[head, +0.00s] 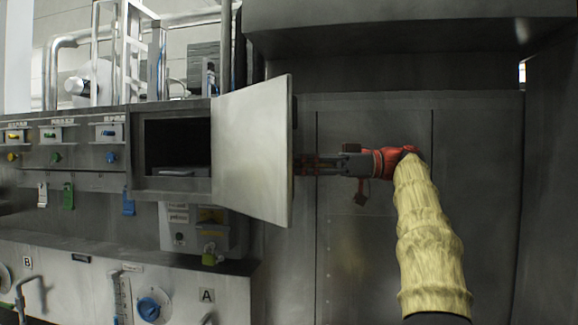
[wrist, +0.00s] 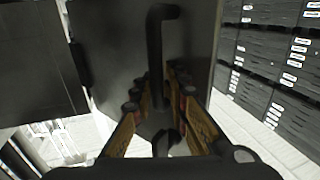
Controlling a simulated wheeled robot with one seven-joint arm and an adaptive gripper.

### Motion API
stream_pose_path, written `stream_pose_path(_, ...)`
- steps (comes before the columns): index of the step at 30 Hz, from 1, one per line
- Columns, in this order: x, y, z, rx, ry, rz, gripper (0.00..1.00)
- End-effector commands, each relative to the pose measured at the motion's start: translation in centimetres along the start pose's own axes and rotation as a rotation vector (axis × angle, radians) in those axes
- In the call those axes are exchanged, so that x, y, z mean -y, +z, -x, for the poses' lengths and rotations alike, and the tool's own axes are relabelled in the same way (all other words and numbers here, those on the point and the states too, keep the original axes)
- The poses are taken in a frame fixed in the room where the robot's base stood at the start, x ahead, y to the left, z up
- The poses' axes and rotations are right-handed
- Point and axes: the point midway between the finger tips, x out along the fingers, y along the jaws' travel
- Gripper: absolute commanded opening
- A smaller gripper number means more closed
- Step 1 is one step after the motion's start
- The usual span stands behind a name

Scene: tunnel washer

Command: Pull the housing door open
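The housing door (head: 252,150) is a pale metal panel, swung wide out from the right side of a dark opening (head: 177,146). Its inner face shows in the head view. My gripper (head: 304,165) is at the door's free edge, with its fingertips partly hidden behind the panel. The wrist view shows the door's outer face (wrist: 112,45) with a black bar handle (wrist: 155,40). My gripper's fingers (wrist: 163,82) are on both sides of the handle's lower part. Whether both pads press on the bar is not clear.
A control panel with coloured switches (head: 57,134) and hanging tags (head: 68,196) is left of the opening. A box with a padlock (head: 209,255) is below it. A flat dark wall (head: 375,240) stands behind my arm. The wrist view shows stacked dark drawers (wrist: 270,60) at right.

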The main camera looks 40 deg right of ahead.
Motion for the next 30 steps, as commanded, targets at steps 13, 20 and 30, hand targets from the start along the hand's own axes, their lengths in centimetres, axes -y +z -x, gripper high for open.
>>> stream_pose_path(13,0.0,0.0,0.0,0.000,0.000,0.000,0.28)
stream_pose_path(20,-0.1,0.0,1.5,0.000,0.003,0.000,0.28)
stream_pose_path(30,-0.2,0.1,7.8,0.000,0.002,0.001,0.28)
